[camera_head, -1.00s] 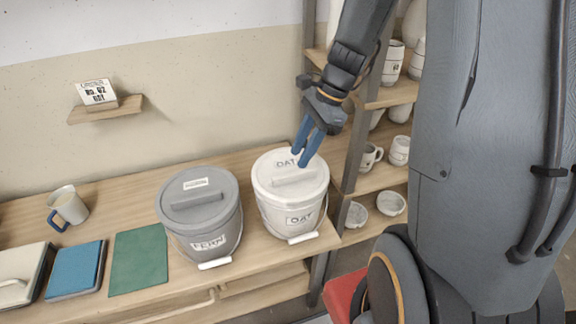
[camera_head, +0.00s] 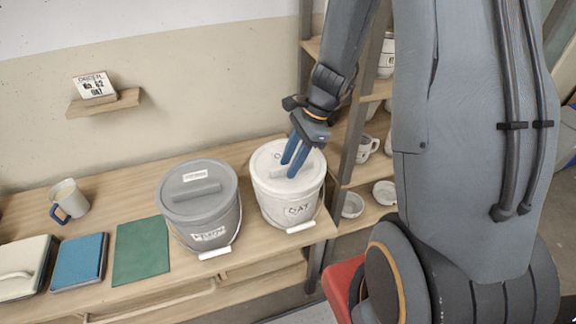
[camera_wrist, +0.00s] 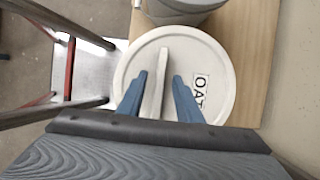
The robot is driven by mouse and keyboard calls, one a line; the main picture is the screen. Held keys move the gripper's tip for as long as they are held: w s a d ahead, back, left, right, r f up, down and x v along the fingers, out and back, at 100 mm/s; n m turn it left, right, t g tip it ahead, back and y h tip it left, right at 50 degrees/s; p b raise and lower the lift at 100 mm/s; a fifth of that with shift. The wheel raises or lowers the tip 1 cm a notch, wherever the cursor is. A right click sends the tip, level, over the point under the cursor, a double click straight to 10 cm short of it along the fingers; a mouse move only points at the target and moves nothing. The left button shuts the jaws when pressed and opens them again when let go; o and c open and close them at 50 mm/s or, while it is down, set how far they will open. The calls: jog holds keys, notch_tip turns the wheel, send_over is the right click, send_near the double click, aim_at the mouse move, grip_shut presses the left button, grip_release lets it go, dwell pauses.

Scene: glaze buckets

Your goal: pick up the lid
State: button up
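The white lid (camera_head: 268,158) sits on the white bucket (camera_head: 280,204) marked OAT, at the right end of the wooden table. My gripper (camera_head: 292,165) is over this lid, pointing down. In the wrist view the round lid (camera_wrist: 215,65) shows its OAT label and a raised bar handle (camera_wrist: 159,82). The two blue fingers of my gripper (camera_wrist: 158,80) stand on either side of the handle, with a gap on each side. They are open and hold nothing. How far the tips are above the lid is hard to tell.
A grey lidded bucket (camera_head: 200,208) stands just left of the white one. A green sheet (camera_head: 141,250), a blue book-like block (camera_head: 78,262) and a mug (camera_head: 68,200) are further left. An order card (camera_head: 94,85) rests on a wall shelf. A pottery rack (camera_head: 345,150) stands close at right.

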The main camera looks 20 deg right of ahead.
grip_shut()
dwell(0.3)
